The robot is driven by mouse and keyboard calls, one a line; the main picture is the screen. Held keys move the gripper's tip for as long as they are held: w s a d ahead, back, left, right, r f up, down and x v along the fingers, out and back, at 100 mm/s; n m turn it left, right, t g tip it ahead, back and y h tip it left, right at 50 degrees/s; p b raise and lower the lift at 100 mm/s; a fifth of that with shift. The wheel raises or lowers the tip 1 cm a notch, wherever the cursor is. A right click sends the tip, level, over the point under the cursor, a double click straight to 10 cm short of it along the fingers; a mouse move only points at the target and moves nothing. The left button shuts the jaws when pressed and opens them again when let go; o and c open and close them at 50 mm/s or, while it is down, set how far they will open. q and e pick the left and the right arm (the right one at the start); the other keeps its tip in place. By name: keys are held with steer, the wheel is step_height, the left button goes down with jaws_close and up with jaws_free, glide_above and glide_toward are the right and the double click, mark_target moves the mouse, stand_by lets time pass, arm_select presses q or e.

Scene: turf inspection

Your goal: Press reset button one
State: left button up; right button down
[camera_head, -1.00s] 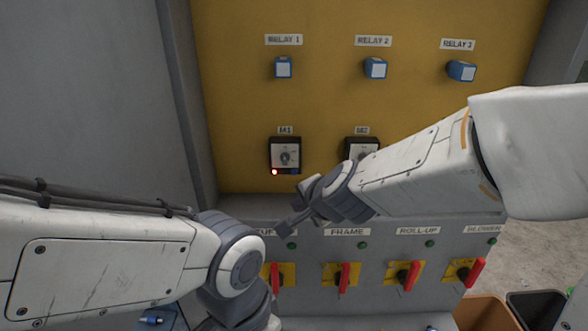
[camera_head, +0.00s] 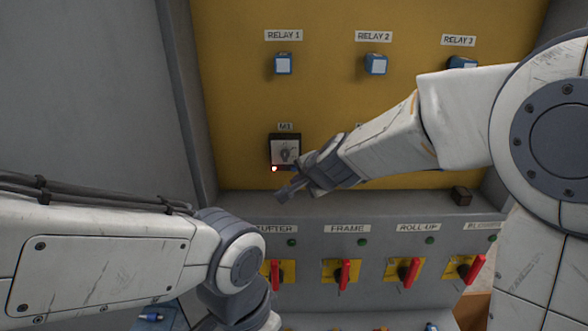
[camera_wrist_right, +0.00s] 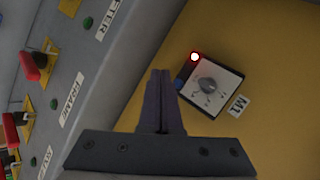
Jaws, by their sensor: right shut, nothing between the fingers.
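The M1 unit (camera_head: 285,150), a dark box with a pale face and a knob, is on the yellow panel. Its red lamp (camera_head: 274,169) glows at its lower left corner. In the right wrist view the M1 unit (camera_wrist_right: 210,84) shows a lit lamp (camera_wrist_right: 195,57) and a small blue part (camera_wrist_right: 179,84) along one edge; whether this is reset button one I cannot tell. My right gripper (camera_head: 284,194) is shut and empty, just below the M1 unit. Its fingertips (camera_wrist_right: 160,73) appear beside that edge, apparently apart from it. My left gripper is out of view.
Blue relays, Relay 1 (camera_head: 283,64) and Relay 2 (camera_head: 376,64), are higher up. Red-handled switches (camera_head: 344,273) line the grey sloped console below. My right arm hides M2.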

mark_target(294, 168)
steer(key=shift+w, duration=1.15)
steer(key=shift+w, duration=0.15)
stand_by(1.1)
steer(key=shift+w, duration=0.3)
steer(key=shift+w, duration=0.45)
stand_by(0.6)
stand_by(0.3)
steer(key=shift+s, duration=0.9)
